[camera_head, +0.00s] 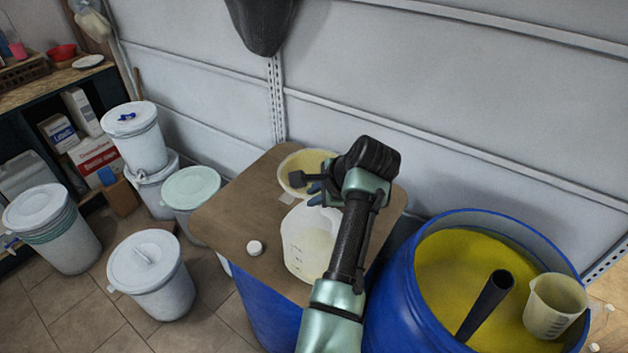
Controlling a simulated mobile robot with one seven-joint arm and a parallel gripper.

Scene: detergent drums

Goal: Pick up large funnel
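A pale yellow, round, wide-mouthed thing (292,165), which looks like the large funnel, sits at the back of the brown board on a blue drum. My arm reaches up from the bottom, and my gripper (306,187) is at this thing's near right rim. The black wrist covers its right side. Dark finger parts show over the rim, but I cannot tell whether they touch it or how far apart they are. The funnel's lower part and spout are hidden.
A translucent jug (303,245) stands on the board (232,213) just in front of the funnel, beside my arm. A white cap (255,248) lies left of it. An open blue drum (400,300) holds yellow contents, a dark tube (485,305) and a measuring jug (553,308). White buckets (150,275) stand left.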

